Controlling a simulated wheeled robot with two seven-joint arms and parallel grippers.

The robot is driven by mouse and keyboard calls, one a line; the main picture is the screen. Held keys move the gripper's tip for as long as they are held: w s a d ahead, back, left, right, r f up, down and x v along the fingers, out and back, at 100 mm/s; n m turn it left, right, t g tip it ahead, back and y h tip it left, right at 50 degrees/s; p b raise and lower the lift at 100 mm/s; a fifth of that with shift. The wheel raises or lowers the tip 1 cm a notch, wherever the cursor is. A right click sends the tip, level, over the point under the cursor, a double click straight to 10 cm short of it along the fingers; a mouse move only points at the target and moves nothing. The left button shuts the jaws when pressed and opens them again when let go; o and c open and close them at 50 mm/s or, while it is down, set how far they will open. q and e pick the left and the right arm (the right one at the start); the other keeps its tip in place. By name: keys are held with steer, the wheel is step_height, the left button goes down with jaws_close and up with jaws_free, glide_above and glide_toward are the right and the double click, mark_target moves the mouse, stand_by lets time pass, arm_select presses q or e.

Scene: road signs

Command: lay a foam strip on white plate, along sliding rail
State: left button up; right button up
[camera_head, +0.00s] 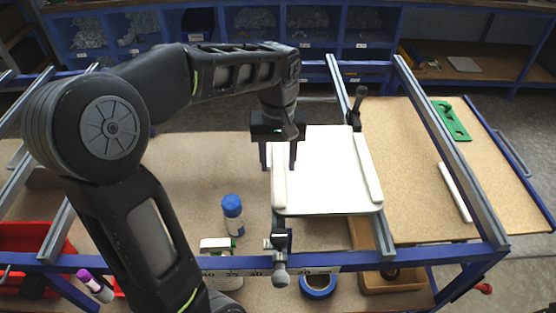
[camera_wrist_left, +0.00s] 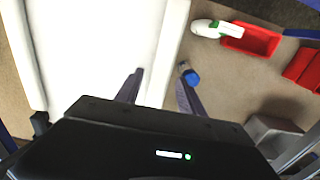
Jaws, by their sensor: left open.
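The white plate (camera_head: 325,172) lies across the grey rails of the blue frame. A white foam strip (camera_head: 279,190) lies along its left edge, and another strip (camera_head: 367,168) along its right edge. My left gripper (camera_head: 278,166) is open over the far end of the left strip, with one finger on each side. In the left wrist view, that strip (camera_wrist_left: 173,45) runs between the spread fingers (camera_wrist_left: 160,71), beside the white plate (camera_wrist_left: 100,45); contact cannot be told. A grey sliding rail (camera_head: 384,238) shows beside the plate. My right gripper is not in view.
A loose white strip (camera_head: 455,192) and a green tool (camera_head: 452,120) lie on the right board. Clamps (camera_head: 281,240) stand at the plate's near and far ends. A blue-capped bottle (camera_head: 233,215), blue tape (camera_head: 318,286) and red bins (camera_head: 30,238) are nearby.

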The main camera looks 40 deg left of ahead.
mark_target(278, 167)
arm_select(q)
step_height(278, 167, up, 6)
step_height(278, 167, up, 6)
steer(key=p, duration=0.4)
steer(key=shift+f, duration=0.1)
steer(key=shift+f, duration=0.15)
